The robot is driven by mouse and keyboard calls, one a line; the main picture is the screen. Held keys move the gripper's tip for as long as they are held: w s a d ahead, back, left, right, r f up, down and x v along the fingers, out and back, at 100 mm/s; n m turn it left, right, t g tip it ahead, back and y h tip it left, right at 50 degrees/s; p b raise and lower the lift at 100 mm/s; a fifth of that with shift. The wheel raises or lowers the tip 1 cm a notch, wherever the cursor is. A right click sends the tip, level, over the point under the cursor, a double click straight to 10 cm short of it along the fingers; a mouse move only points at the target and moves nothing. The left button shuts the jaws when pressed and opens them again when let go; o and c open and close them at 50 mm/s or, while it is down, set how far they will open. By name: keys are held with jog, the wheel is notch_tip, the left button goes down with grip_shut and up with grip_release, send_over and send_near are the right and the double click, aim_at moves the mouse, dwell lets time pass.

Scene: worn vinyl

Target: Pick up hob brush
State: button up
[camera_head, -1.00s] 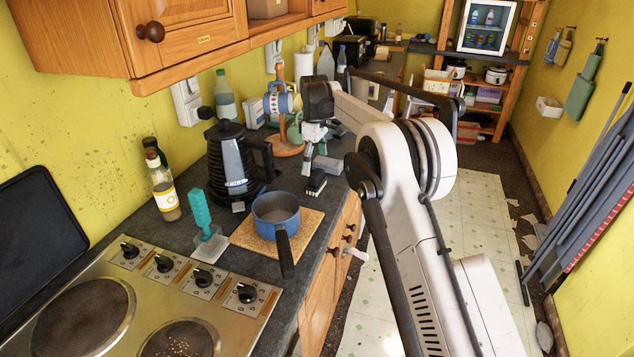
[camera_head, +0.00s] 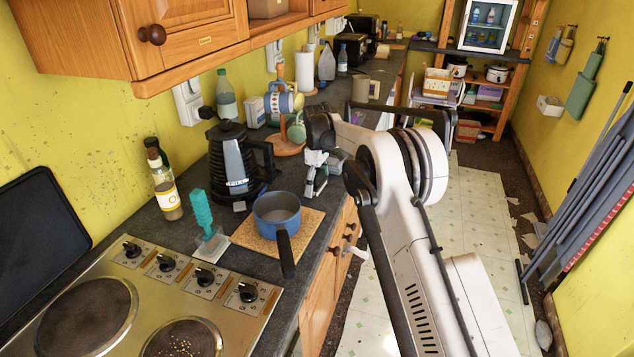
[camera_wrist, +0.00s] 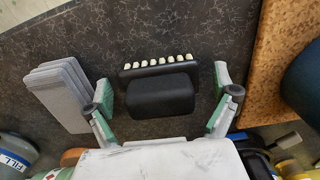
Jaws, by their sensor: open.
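A black brush (camera_wrist: 160,90) with a row of white bristle tufts along one edge lies on the dark worktop (camera_wrist: 195,35); I take it as the hob brush. In the wrist view it is between the two spread fingers of my gripper (camera_wrist: 161,105), with a gap on each side. My gripper is open and holds nothing. In the head view my gripper (camera_head: 314,182) is low over the worktop, right of the kettle and behind the pan, and the brush is hidden there.
A blue pan (camera_head: 276,212) sits on a cork mat (camera_head: 245,236), right of the brush in the wrist view. A black kettle (camera_head: 233,165), mug tree (camera_head: 288,145) and teal brush (camera_head: 201,214) stand nearby. A grey flat stack (camera_wrist: 62,95) lies left of the brush.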

aim_at(317, 172)
jog(key=c, duration=1.3)
jog(key=shift+r, duration=0.1)
notch_tip(317, 172, up, 10)
jog(key=shift+f+b, duration=0.1)
jog(key=shift+b, duration=0.35)
